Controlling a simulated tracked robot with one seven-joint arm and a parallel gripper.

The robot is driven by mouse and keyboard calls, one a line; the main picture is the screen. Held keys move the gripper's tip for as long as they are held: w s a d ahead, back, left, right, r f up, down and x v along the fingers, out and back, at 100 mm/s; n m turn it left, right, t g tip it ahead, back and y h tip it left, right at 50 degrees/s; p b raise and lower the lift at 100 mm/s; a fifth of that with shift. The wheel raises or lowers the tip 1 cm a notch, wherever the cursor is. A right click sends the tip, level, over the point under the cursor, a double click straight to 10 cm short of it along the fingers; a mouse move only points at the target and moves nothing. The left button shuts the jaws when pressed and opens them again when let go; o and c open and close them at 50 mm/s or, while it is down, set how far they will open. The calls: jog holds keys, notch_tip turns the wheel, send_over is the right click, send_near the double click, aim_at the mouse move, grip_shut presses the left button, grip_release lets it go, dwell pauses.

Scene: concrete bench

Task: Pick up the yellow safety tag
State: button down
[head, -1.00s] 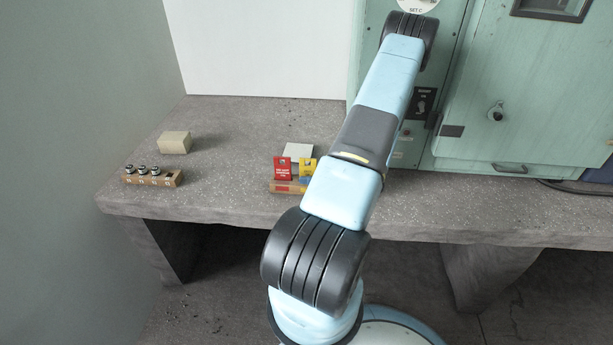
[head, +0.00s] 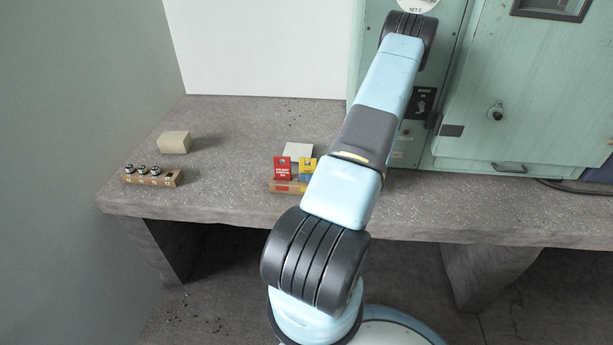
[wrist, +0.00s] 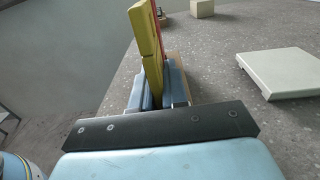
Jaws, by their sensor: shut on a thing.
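The yellow safety tag (wrist: 147,45) stands upright between the fingers of my gripper (wrist: 156,84) in the wrist view, and the gripper is shut on it. In the head view the yellow tag (head: 308,164) shows beside the red tag (head: 282,169), above the wooden holder (head: 281,187) near the bench's front edge. My arm hides most of the gripper there. The red tag's edge (wrist: 157,22) shows just behind the yellow tag in the wrist view. I cannot tell whether the yellow tag still touches the holder.
A pale flat block (head: 298,150) lies behind the tags; it also shows in the wrist view (wrist: 284,72). A beige block (head: 174,142) and a wooden rack (head: 153,180) with several small knobbed pieces stand at left. A green cabinet (head: 520,100) stands at right. Bench between is clear.

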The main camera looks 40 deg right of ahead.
jog(key=shift+r, duration=0.6)
jog(key=s+d+r, duration=0.6)
jog(key=s+r, duration=0.5)
jog(key=s, duration=0.1)
jog(key=shift+s+r, duration=0.35)
jog(key=shift+r, duration=0.05)
